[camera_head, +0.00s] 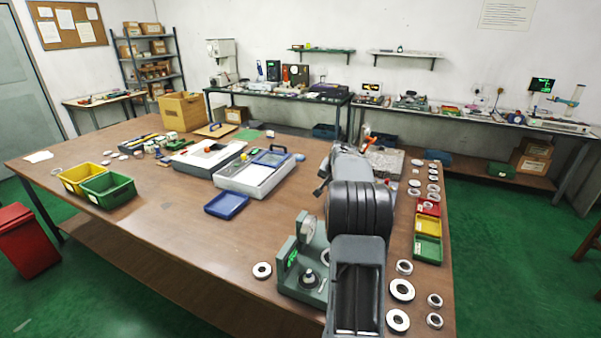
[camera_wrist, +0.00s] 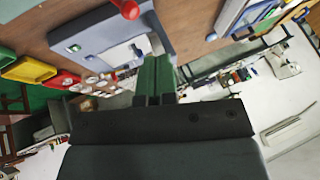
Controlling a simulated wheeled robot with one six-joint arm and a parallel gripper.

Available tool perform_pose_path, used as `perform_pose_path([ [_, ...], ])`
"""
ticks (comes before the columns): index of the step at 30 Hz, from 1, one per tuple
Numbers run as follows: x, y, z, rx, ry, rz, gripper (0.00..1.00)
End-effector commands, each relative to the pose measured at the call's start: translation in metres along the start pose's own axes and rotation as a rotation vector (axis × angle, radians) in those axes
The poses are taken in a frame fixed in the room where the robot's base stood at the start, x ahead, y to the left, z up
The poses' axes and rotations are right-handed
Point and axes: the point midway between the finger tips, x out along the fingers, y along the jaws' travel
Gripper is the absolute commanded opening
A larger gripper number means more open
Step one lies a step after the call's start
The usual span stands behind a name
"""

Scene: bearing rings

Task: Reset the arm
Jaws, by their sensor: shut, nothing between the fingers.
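My gripper (camera_wrist: 154,68) shows in the wrist view, its two green fingers together and nothing between them. It is raised above the wooden table, clear of the things on it. In the head view my arm reaches forward over the right part of the table and hides most of the gripper. A grey granite plate (camera_head: 385,162) lies beyond the arm, partly hidden; a grey plate also shows past the fingers in the wrist view (camera_wrist: 95,28).
A green gauge stand (camera_head: 290,272) stands left of my arm. Bearing rings (camera_head: 402,290) and red, yellow and green trays (camera_head: 427,248) line the table's (camera_head: 190,220) right side. A blue tray (camera_head: 227,204) and white cases (camera_head: 256,176) lie left. Bare tabletop shows at front left.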

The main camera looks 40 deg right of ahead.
Motion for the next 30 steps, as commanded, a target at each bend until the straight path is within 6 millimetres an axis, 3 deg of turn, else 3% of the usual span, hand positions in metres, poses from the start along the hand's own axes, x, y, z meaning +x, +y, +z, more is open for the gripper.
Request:
perform_pose_path([
  [7,0.000,0.000,0.001,-0.011,-0.004,0.001,0.00],
  [11,0.013,0.013,0.024,-0.049,-0.073,0.035,0.00],
  [14,0.012,0.026,0.061,-0.096,-0.163,0.075,0.00],
  [17,-0.013,0.017,0.112,-0.196,-0.248,0.092,0.00],
  [24,-0.105,-0.013,0.251,-0.524,-0.379,0.079,0.00],
  [30,-0.166,-0.009,0.344,-0.763,-0.394,0.030,0.00],
])
